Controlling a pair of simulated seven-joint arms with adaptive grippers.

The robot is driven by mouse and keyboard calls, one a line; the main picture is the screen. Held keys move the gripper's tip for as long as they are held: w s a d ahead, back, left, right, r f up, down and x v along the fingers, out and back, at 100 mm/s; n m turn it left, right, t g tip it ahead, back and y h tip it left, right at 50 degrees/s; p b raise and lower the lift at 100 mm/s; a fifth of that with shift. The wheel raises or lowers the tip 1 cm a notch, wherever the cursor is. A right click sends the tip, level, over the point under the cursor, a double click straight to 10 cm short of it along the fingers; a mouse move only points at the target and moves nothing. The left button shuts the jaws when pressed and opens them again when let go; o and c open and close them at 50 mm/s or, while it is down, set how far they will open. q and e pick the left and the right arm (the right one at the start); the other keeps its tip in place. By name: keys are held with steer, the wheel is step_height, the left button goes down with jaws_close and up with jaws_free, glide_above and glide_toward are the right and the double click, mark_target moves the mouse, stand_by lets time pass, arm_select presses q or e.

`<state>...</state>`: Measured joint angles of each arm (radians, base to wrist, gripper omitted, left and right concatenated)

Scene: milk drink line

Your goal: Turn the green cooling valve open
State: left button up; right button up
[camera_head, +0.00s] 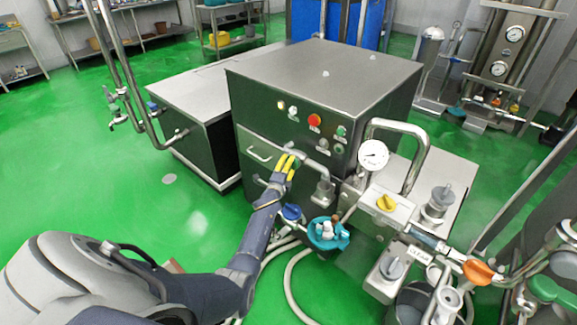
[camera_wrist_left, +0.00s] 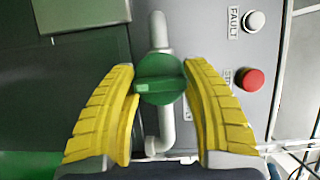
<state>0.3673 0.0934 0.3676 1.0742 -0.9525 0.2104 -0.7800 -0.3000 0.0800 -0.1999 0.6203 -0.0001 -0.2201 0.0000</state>
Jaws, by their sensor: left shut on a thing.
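The green cooling valve (camera_wrist_left: 160,82) shows in the left wrist view as a round green knob with a raised bar, on a grey pipe that runs up and down across a grey panel. My left gripper (camera_wrist_left: 160,68) has its two yellow fingers on either side of the knob, shut on it near the fingertips. In the head view my left gripper (camera_head: 288,162) reaches the front of the steel cabinet (camera_head: 330,72), where the fingers mostly hide the valve. My right gripper is in neither view.
The cabinet front carries a red button (camera_head: 315,120) above the valve. A pressure gauge (camera_head: 373,155), a yellow valve handle (camera_head: 386,202) and an orange valve handle (camera_head: 478,272) sit to the right. A teal pump (camera_head: 328,233) and loose hoses lie below. Green floor is open at left.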

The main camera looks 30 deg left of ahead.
arm_select(q)
steer(key=shift+c, duration=0.8)
steer(key=shift+r+n, duration=0.1)
steer(key=shift+n, duration=0.2)
steer(key=shift+a+r+n+g+h, duration=0.15)
steer(key=shift+n+g, duration=0.15)
steer(key=shift+n, duration=0.3)
steer(key=shift+f+n+g+h, duration=0.15)
steer(key=shift+n+g, duration=0.15)
steer(key=shift+n, duration=0.3)
steer(key=n, duration=0.2)
steer(key=n+g+h, duration=0.1)
steer(key=n, duration=0.1)
steer(key=shift+g+h, duration=0.3)
steer(key=n+g+h, duration=0.1)
steer(key=n+h, duration=0.1)
steer(key=n, duration=0.2)
steer(key=shift+n+h, duration=0.8)
steer(key=shift+n, duration=0.4)
